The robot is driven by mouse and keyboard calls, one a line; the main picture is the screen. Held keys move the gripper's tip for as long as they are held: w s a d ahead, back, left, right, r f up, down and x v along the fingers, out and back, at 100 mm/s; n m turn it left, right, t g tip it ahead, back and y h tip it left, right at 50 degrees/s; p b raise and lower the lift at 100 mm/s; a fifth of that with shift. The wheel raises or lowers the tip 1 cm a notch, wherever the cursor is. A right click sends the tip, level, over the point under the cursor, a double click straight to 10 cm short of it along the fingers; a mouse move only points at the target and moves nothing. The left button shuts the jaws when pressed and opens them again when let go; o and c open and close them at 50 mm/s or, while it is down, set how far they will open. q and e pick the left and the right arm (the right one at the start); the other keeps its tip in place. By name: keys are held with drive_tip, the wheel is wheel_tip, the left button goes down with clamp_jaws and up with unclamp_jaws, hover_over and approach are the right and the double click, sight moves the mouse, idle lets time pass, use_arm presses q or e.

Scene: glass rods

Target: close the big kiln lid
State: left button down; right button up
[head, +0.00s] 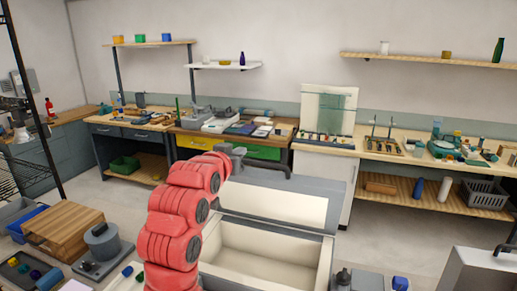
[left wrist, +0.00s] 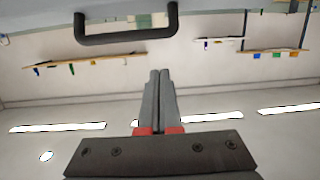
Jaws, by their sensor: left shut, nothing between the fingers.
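The big kiln (head: 265,250) is a grey box with a cream inside, at the bottom middle of the head view. Its lid (head: 275,203) stands raised at the back, cream inner face showing. A dark bar handle (head: 265,164) is at the lid's upper edge; it also shows in the left wrist view (left wrist: 125,36). My left gripper (head: 237,152) is at the end of the red arm, by the handle's left end. In the left wrist view its fingers (left wrist: 160,75) are together and empty, apart from the handle. My right gripper is in neither view.
A wooden box (head: 63,232) and a grey device (head: 102,243) are at the left. A grey box with a dark handle (head: 480,272) is at the lower right. Benches with tools (head: 325,140) line the back wall, with open floor in front.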

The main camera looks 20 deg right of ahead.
sight(254, 162)
use_arm(q)
drive_tip(key=shift+m+g, duration=0.3)
drive_tip(key=shift+g, duration=0.3)
drive_tip(key=w+d+p, duration=0.3)
drive_tip(key=d, duration=0.1)
drive_tip(key=w+d+f+p, duration=0.1)
drive_tip(key=w+d+p, duration=0.1)
drive_tip(key=shift+w+d+p, duration=0.25)
drive_tip(key=shift+w+p, duration=0.1)
drive_tip(key=shift+w+f, duration=0.1)
drive_tip(key=shift+w, duration=0.05)
drive_tip(key=shift+s+a+f+p, duration=0.65)
drive_tip(key=shift+s+p, duration=0.2)
drive_tip(key=shift+p, duration=0.35)
drive_tip(key=shift+s+a+f+p, duration=0.2)
drive_tip(key=shift+s+f+p, duration=0.1)
drive_tip(key=shift+s+f, duration=0.2)
drive_tip(key=shift+f, duration=0.1)
